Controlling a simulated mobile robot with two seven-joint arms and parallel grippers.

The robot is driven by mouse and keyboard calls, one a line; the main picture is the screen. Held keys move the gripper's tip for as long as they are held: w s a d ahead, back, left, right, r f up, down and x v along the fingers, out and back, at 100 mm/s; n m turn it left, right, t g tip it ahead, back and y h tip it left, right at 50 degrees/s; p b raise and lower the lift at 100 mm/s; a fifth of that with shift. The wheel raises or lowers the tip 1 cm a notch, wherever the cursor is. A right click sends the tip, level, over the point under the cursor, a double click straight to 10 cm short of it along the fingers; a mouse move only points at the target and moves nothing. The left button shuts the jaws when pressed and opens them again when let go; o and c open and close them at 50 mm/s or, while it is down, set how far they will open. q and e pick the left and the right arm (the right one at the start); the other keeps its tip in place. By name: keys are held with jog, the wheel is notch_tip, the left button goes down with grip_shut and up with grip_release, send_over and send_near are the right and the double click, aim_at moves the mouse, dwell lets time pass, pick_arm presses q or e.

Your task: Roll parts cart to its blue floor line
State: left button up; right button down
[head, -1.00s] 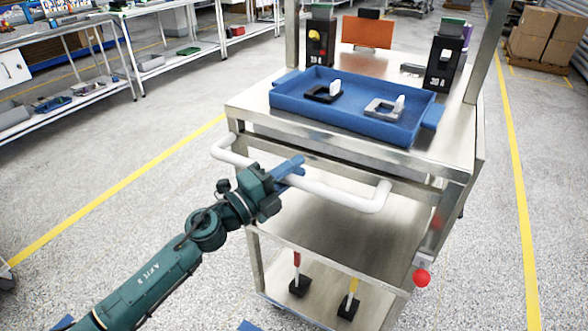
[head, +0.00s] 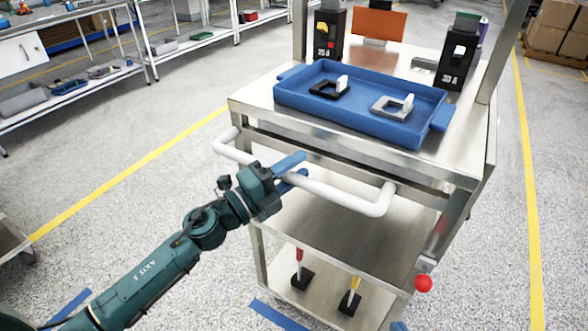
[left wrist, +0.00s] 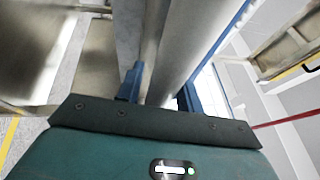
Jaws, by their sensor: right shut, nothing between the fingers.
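The parts cart (head: 365,165) is a steel trolley with a blue tray (head: 420,135) on top and a white push handle (head: 340,192) on its near side. My left gripper (head: 288,170) is shut on the handle, its blue fingers on either side of the bar. The left wrist view shows the bar (left wrist: 172,60) between the fingers. A blue floor line (head: 278,315) lies just before the cart's near lower edge. Another blue strip (head: 70,305) is at lower left. Only a blue tip of my right gripper (head: 400,327) shows at the bottom edge.
The tray holds a black and a grey bracket-like part. Breaker units (head: 460,50) stand behind it. A red ball-shaped knob (head: 424,284) is at the cart's near right corner. Shelving (head: 190,42) stands at left, cardboard boxes (head: 560,28) at far right. Yellow lines flank open floor.

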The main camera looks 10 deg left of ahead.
pick_arm(q)
jog(key=shift+o, duration=0.5)
pick_arm(e)
jog(key=shift+s, duration=0.1)
pick_arm(q)
jog(key=shift+s+a, duration=0.1)
jog(key=shift+s+a+f, duration=0.15)
jog(key=b+v, duration=0.2)
jog(key=v, duration=1)
jog(key=shift+s+a+b, duration=0.15)
jog(key=shift+b, duration=0.25)
pick_arm(e)
jog(key=shift+s+d+r+t, duration=0.35)
jog(key=shift+d+t, duration=0.15)
jog(key=shift+f, duration=0.1)
